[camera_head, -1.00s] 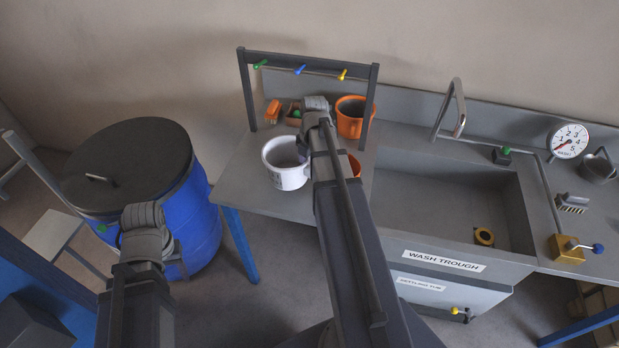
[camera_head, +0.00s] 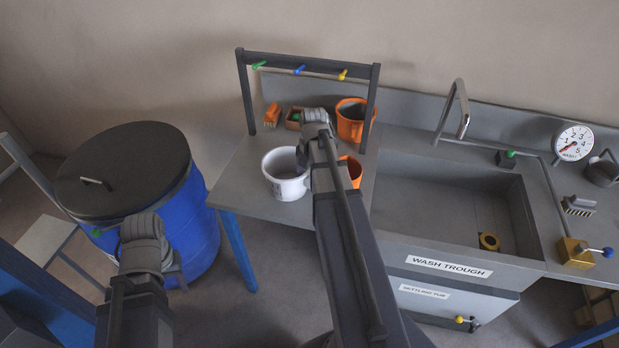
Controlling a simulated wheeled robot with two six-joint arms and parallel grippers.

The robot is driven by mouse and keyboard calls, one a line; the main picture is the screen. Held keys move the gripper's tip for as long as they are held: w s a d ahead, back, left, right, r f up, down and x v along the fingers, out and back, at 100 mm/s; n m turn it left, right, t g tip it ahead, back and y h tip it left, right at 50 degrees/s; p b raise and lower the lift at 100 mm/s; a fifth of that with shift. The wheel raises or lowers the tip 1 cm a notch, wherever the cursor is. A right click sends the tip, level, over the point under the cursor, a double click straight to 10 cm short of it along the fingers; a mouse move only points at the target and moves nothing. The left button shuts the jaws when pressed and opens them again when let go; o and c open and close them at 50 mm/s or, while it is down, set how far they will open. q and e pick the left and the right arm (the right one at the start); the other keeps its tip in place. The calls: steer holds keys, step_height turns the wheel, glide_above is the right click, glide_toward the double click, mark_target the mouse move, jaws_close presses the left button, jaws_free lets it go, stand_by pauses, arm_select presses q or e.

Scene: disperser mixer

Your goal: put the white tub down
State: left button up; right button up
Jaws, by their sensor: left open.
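The white tub (camera_head: 287,186) is upright at the left front part of the grey bench top (camera_head: 240,185). It looks as if it rests there, but I cannot see its underside. My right gripper (camera_head: 313,122) is at the tub's right and rear side. Its own wrist and arm hide the fingers, so I cannot tell whether it touches the tub. My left gripper (camera_head: 150,262) is low in front of the blue drum, away from the tub. It is open, with its fingers mostly hidden behind the wrist.
A dark rack (camera_head: 244,95) with coloured pegs stands over the bench. An orange bucket (camera_head: 351,124), an orange container (camera_head: 352,168) and an orange brush (camera_head: 272,114) are near the tub. The blue drum (camera_head: 205,215) is left, the wash trough (camera_head: 450,205) right.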

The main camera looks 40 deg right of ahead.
steer(key=shift+o, duration=0.3)
steer(key=shift+r, duration=0.15)
step_height(320, 180, up, 12)
steer(key=p, duration=1.2)
steer(key=shift+s, duration=0.35)
steer(key=s+a+m, duration=0.3)
steer(key=a+m, duration=0.3)
steer(key=a, duration=0.5)
steer(key=s+a+m+h, duration=0.1)
steer(key=s+a+m, duration=0.2)
steer(key=a+m, duration=0.3)
steer(key=s+a+m+g, duration=0.1)
steer(key=s+a+m, duration=0.2)
steer(key=a, duration=1.4)
steer(key=shift+s+m, duration=0.25)
steer(key=shift+m, duration=1.15)
